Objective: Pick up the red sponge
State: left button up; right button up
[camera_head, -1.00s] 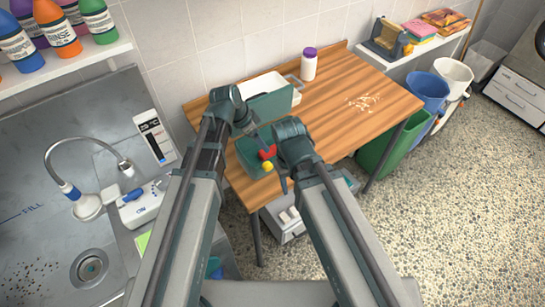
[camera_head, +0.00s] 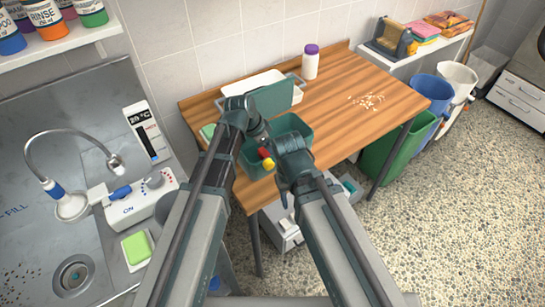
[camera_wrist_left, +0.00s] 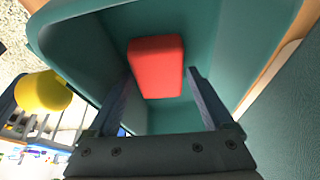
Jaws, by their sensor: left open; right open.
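The red sponge (camera_wrist_left: 156,66) lies inside a teal bin (camera_wrist_left: 75,35) in the left wrist view. My left gripper (camera_wrist_left: 158,95) is open there, its fingers pointing into the bin with the sponge between and just beyond the tips; I cannot tell whether they touch it. In the head view the bin (camera_head: 297,124) sits at the table's near edge, and my left gripper (camera_head: 262,143) reaches into it. A red patch shows beside that gripper, partly hidden. My right gripper (camera_head: 287,193) is at the bin's near right side, its fingers mostly hidden.
A yellow round thing (camera_head: 268,163) is near the bin's near side. A white tray (camera_head: 255,80) and purple-capped bottle (camera_head: 311,62) stand at the table's back. The table's right (camera_head: 390,90) has only crumbs. A sink (camera_head: 40,240) with a green sponge (camera_head: 136,248) is left.

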pick_arm(q)
jog(key=shift+b+x, duration=0.35)
jog(key=shift+x, duration=0.85)
jog(key=shift+s+a+r, duration=0.1)
jog(key=shift+r, duration=0.1)
jog(key=shift+c, duration=0.3)
pick_arm(e)
jog(key=shift+w+f, duration=0.1)
jog(key=shift+f, duration=0.8)
pick_arm(q)
jog(key=c, duration=0.9)
jog(key=shift+r, duration=0.1)
pick_arm(e)
jog(key=shift+r, duration=0.1)
pick_arm(q)
notch_tip(320, 180, up, 10)
jog(key=p, duration=1)
pick_arm(e)
notch_tip(320, 180, up, 10)
